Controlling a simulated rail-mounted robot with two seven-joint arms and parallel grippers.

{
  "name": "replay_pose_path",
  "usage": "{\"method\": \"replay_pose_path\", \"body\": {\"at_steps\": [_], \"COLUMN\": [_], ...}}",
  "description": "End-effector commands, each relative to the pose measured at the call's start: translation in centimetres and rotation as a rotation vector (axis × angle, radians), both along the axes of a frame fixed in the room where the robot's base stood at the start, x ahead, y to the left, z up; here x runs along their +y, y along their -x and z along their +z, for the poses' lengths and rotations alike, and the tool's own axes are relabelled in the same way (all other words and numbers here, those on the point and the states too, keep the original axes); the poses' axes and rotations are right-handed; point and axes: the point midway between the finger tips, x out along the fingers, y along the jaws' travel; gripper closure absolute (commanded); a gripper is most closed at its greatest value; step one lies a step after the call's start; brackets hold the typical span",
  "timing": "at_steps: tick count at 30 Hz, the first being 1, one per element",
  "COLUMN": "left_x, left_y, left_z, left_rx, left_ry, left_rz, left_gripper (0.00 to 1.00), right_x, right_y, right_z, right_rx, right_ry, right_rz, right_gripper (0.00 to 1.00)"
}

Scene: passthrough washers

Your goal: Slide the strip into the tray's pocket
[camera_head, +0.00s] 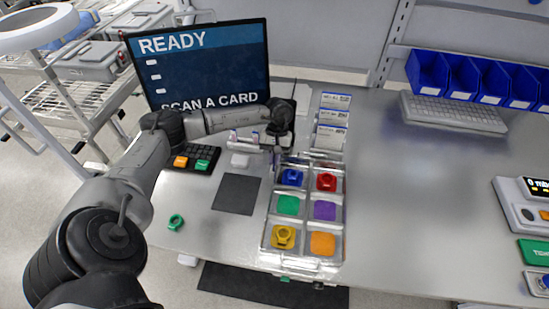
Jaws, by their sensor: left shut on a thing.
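The clear tray (305,208) lies on the table in the middle of the view. Its compartments show blue, red, green, purple, yellow and orange floors or rings. My left gripper (277,146) is shut just beyond the tray's far left corner, pointing down. It holds what seems to be the strip, mostly hidden by the fingers and too small to make out. I cannot tell whether it touches the tray or a pocket. My right gripper is not in view.
Printed labels (331,138) lie beyond the tray. A dark keypad (192,159), a grey mat (237,194) and a green ring (176,222) are on the left. A screen (200,62) stands behind my arm. Blue bins (463,78) and a keyboard (452,114) are at right.

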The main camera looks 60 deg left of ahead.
Motion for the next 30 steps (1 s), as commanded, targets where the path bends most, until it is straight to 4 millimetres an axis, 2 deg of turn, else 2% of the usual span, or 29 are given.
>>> {"method": "replay_pose_path", "body": {"at_steps": [1, 3, 11, 16, 25, 30], "left_x": [0.01, 0.01, 0.01, 0.01, 0.00, 0.00], "left_y": [0.00, 0.00, 0.00, 0.01, 0.00, 0.00], "left_z": [0.02, 0.02, 0.02, 0.01, 0.00, 0.00], "left_rx": [0.000, 0.000, 0.000, 0.000, 0.000, 0.000], "left_ry": [0.000, 0.000, 0.000, 0.000, 0.000, 0.000], "left_rz": [0.000, 0.000, 0.000, 0.000, 0.000, 0.000], "left_gripper": [1.00, 0.89, 0.64, 0.63, 0.34, 0.34], "right_x": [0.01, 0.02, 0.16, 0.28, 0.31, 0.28], "right_y": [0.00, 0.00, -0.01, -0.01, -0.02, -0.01], "right_z": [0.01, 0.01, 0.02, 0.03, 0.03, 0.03], "right_rx": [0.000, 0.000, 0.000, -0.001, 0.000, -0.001], "right_ry": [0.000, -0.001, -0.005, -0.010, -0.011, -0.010], "right_rz": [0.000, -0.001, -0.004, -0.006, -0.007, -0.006], "right_gripper": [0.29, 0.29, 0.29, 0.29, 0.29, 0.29]}}
